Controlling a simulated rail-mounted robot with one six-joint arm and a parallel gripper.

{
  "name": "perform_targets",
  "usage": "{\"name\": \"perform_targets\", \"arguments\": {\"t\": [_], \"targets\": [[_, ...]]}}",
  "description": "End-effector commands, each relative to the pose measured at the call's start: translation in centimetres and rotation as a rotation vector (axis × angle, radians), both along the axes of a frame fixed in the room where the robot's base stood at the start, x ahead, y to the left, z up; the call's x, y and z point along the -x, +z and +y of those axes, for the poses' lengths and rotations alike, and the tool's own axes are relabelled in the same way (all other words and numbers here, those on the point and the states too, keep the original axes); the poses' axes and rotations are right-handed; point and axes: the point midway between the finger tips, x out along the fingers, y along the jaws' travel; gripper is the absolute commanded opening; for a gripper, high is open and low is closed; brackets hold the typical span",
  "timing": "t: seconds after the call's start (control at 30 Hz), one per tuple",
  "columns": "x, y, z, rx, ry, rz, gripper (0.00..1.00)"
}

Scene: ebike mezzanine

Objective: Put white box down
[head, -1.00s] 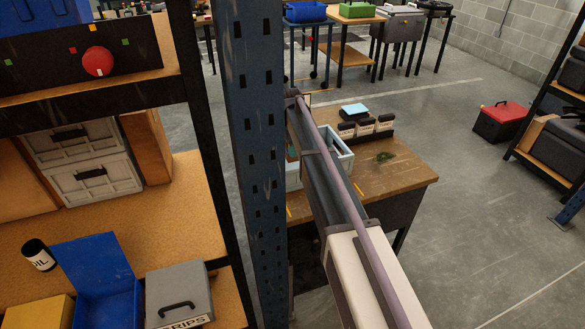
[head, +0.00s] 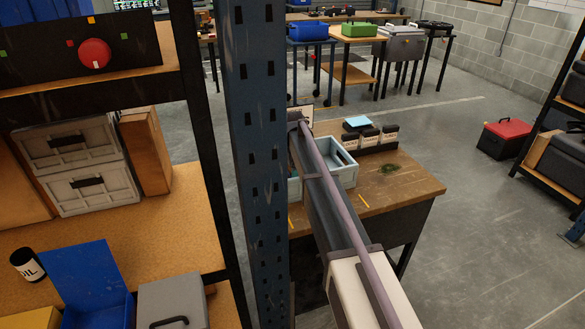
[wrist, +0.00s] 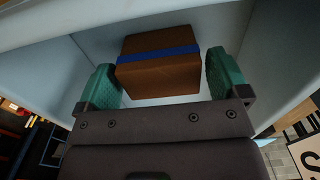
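A pale blue-white open box (head: 347,178) with a handle slot stands on a wooden-topped table (head: 415,187) in the head view, partly hidden by my arm. In the wrist view, pale walls (wrist: 285,60) surround my gripper (wrist: 160,62). Its two teal fingers are spread wide. A brown block with a blue band (wrist: 160,75) lies between and just beyond them, with narrow gaps at its sides; I cannot tell whether a finger touches it. The fingers do not appear shut on a pale wall. In the head view my gripper is hidden behind the arm and post.
A blue post (head: 255,170) stands left of my arm. A shelf with grey crates (head: 80,185) is at left. A red-lidded toolbox (head: 503,138) is on the floor at right.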

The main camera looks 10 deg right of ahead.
Motion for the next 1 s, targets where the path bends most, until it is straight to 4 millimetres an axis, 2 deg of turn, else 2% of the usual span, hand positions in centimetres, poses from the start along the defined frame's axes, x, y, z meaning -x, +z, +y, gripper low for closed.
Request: {"name": "perform_targets", "arguments": {"t": [0.37,0.47,0.57,0.8,0.9,1.0], "targets": [[0.0,0.6,0.0,0.0,0.0,0.0,1.0],[0.0,2.0,0.0,0.0,0.0,0.0,1.0],[0.0,4.2,0.0,0.0,0.0,0.0,1.0],[0.0,10.6,0.0,0.0,0.0,0.0,1.0],[0.0,12.2,0.0,0.0,0.0,0.0,1.0],[0.0,12.7,0.0,0.0,0.0,0.0,1.0]]}}
